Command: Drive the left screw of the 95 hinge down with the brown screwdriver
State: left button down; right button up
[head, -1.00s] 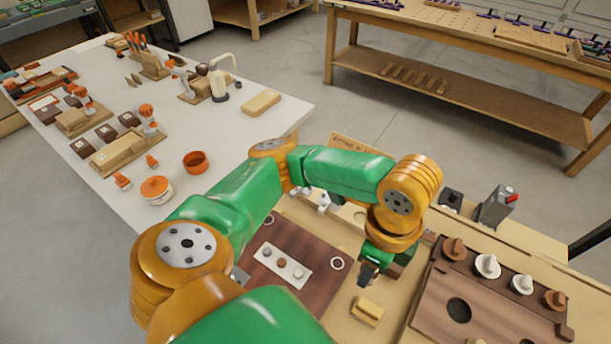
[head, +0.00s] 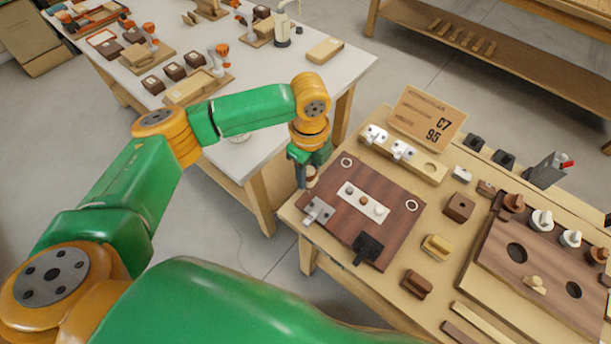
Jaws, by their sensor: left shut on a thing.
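My left gripper (head: 303,178) hangs fingers down at the back left edge of the dark brown board (head: 345,222). It is shut on a small brown thing, mostly hidden by the fingers; I cannot tell its full shape. A silver hinge (head: 318,211) lies at the board's left edge, just in front of the gripper. A black hinge (head: 368,247) lies at its front edge. A pale plate with several screw heads (head: 362,202) is in the board's middle. I cannot read which hinge is 95; a card (head: 428,120) behind reads C7 and 95. My right gripper is not in view.
A brown rack with knobs (head: 530,268) fills the right. A white table (head: 330,75) is behind my arm.

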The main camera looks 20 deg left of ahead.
pick_arm(q)
jog(key=shift+w+d+f, duration=0.1)
jog(key=shift+d+f, duration=0.1)
jog(key=shift+f, duration=0.1)
jog(key=f+b, duration=0.1)
jog(key=b, duration=0.1)
jog(key=f+b, duration=0.1)
jog(key=b, duration=0.1)
jog(key=f+b, duration=0.2)
jog(key=shift+w+d+f, duration=0.1)
jog(key=shift+d, duration=0.2)
jog(key=shift+f, duration=0.25)
jog(key=shift+w+f, duration=0.1)
jog(key=shift+f, duration=0.4)
jog(key=shift+r, duration=0.1)
jog(key=shift+p, duration=0.6)
jog(key=shift+p, duration=0.5)
